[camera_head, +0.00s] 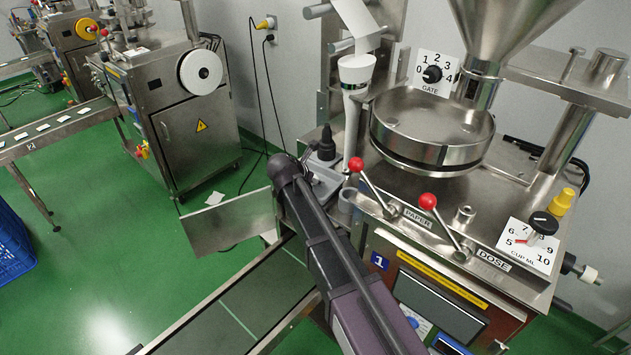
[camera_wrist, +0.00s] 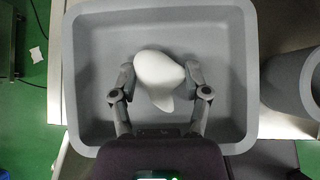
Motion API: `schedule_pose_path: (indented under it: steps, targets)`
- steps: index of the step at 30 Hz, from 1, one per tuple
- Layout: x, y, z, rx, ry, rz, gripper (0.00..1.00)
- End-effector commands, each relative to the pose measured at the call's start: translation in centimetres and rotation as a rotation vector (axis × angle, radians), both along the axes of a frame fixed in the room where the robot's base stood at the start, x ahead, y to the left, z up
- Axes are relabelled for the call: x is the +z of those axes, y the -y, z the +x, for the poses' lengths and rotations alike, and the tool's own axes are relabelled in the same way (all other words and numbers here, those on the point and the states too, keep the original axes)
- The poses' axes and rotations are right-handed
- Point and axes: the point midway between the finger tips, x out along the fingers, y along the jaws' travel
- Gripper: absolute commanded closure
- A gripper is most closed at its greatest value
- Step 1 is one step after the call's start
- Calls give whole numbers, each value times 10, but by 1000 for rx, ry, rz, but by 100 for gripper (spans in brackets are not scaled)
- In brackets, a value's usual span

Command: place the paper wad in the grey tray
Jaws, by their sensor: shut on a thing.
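The white paper wad (camera_wrist: 160,78) is between the two fingers of my gripper (camera_wrist: 160,76) in the wrist view, and the fingers are shut on it. Behind it the grey tray (camera_wrist: 247,60) fills most of that view. The wad is within the tray's outline; I cannot tell whether it touches the tray's floor. No other object shows inside the tray. In the head view part of the grey tray (camera_head: 330,186) shows beside my arm, on the machine's ledge. My arm hides the gripper and the wad there.
A grey cup (camera_wrist: 296,80) stands right of the tray; it also shows in the head view (camera_head: 348,199). A dark bottle (camera_head: 327,146) stands behind the tray. Two red-knobbed levers (camera_head: 357,165) and a round steel hopper (camera_head: 430,130) are to the right. A conveyor (camera_head: 225,315) runs below left.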

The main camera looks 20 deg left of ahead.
Motion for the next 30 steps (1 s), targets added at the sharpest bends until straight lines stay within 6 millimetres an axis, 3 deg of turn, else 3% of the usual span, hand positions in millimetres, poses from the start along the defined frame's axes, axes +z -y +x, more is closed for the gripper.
schedule_pose_path:
  steps: [5, 6, 9, 30]
  targets:
    - [-4, 0, 0, 0, 0, 0, 52]
    - [-4, 0, 0, 0, 0, 0, 33]
    - [-3, 0, 0, 0, 0, 0, 5]
    - [4, -1, -3, 1, 0, 0, 5]
